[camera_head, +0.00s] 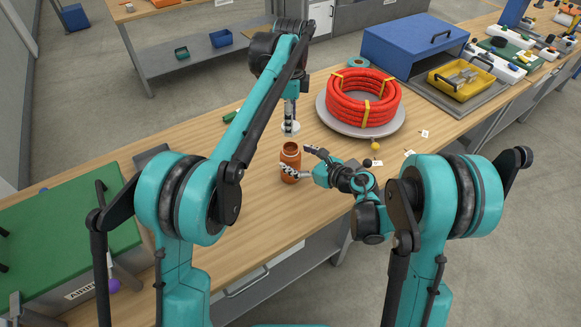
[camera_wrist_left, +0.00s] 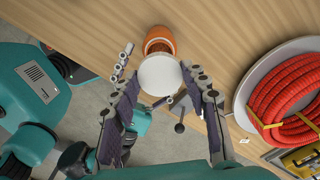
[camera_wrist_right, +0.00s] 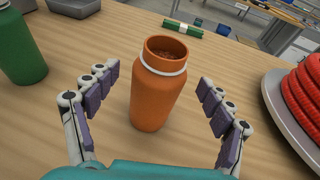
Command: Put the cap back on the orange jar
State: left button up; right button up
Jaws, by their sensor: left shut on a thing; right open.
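The orange jar (camera_head: 290,162) stands upright and open on the wooden bench. In the right wrist view the jar (camera_wrist_right: 158,92) shows its open mouth, with brown contents inside and a white ring round its neck. My left gripper (camera_head: 290,122) is shut on the white cap (camera_wrist_left: 160,75), held above the bench just behind the jar in the head view. In the left wrist view the cap covers part of the jar (camera_wrist_left: 160,40). My right gripper (camera_wrist_right: 154,95) is open, with its fingers on either side of the jar and gaps visible between.
A grey round tray (camera_head: 327,112) with a coiled red conduit (camera_head: 362,97) lies to the right. A green bottle (camera_wrist_right: 18,50) stands left of the jar in the right wrist view. A green cylinder (camera_wrist_right: 182,28) lies behind the jar. A blue box (camera_head: 412,45) stands farther right.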

jog(key=shift+x, duration=1.55)
jog(key=c, duration=1.8)
pick_arm(q)
send_over(290, 151)
jog(key=shift+f, duration=2.45)
